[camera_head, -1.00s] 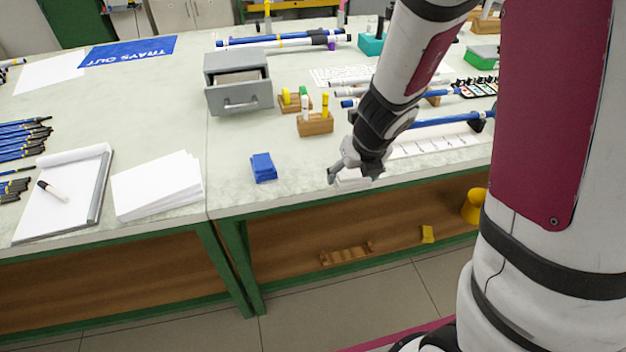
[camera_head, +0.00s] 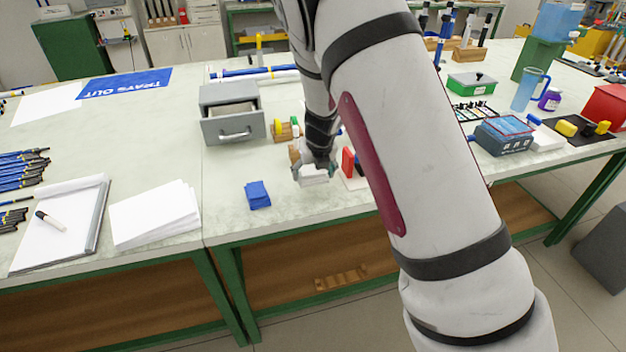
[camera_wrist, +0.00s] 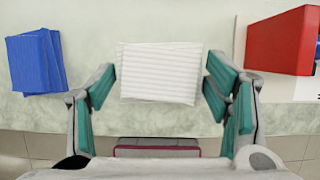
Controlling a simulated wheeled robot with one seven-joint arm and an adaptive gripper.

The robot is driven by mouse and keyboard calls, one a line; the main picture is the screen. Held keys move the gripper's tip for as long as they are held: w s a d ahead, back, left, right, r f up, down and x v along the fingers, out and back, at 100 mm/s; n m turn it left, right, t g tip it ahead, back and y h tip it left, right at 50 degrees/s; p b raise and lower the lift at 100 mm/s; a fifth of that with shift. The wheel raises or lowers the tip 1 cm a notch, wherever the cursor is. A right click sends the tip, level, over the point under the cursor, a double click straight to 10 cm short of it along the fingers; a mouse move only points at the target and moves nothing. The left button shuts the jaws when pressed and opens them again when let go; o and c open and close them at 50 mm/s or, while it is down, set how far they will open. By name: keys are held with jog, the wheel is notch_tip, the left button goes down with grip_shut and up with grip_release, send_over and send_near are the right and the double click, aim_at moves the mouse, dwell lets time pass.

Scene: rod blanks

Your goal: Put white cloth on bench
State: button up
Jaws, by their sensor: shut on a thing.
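The white cloth (camera_wrist: 160,73) is a folded, ribbed stack between the teal-padded fingers of my gripper (camera_wrist: 162,82) in the wrist view. I cannot tell whether the cloth touches the bench top.
A folded blue cloth stack (camera_head: 257,195) lies to the left of my gripper. A red block (camera_head: 347,162) stands close on the right. A grey drawer box (camera_head: 231,113) and wooden holders are behind. Bench top is bare around the blue stack.

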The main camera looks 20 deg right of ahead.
aim_at(313, 181)
jog(key=shift+w+f+b, duration=0.15)
jog(key=shift+f+b, duration=0.2)
jog(key=shift+f, duration=1.4)
jog(key=o, duration=1.1)
jog(key=shift+f, duration=0.15)
